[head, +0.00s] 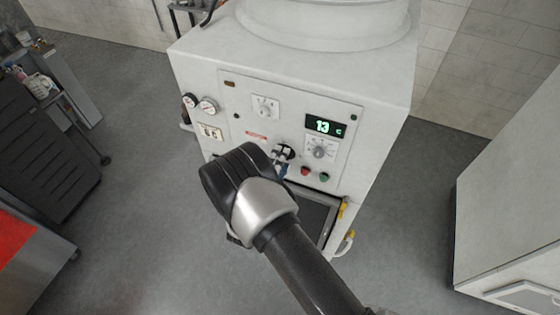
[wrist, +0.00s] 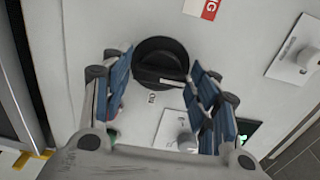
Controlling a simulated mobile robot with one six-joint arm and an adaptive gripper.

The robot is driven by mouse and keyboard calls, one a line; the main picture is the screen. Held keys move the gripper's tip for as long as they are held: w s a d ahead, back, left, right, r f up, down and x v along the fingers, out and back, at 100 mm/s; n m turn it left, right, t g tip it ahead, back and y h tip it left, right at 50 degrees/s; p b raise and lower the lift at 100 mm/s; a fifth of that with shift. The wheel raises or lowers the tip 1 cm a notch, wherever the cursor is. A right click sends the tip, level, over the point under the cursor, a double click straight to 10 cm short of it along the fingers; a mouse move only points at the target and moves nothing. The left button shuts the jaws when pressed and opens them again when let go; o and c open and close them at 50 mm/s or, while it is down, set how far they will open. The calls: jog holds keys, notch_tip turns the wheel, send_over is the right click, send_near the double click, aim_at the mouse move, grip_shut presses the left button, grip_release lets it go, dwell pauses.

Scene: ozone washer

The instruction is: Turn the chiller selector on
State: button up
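The selector (wrist: 160,62) is a round black knob with a raised bar that lies nearly level in the wrist view, with a pale mark along it. In the head view the black selector (head: 286,151) shows in part on the lower middle of the white machine's panel, just beyond my gripper (head: 279,163). My gripper, seen in the wrist view (wrist: 160,88), is open. Its blue-padded fingers stand on either side of the knob, with gaps visible. I cannot tell how far the fingertips are from the panel. Small lettering below the knob is unreadable.
The panel also carries a lit display (head: 325,126) reading 13, a dial (head: 319,149) below it, another dial (head: 265,106), a red button (head: 305,171) and a green button (head: 324,177). A pale cabinet (head: 510,200) stands right.

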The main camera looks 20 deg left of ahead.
jog(key=c, duration=0.7)
jog(key=m+b, duration=1)
jog(key=m, duration=0.7)
jog(key=shift+m+b, duration=0.3)
jog(key=shift+b, duration=0.05)
jog(key=shift+m, duration=0.3)
jog(key=o, duration=1.1)
jog(key=shift+c, duration=0.2)
jog(key=shift+s, duration=0.1)
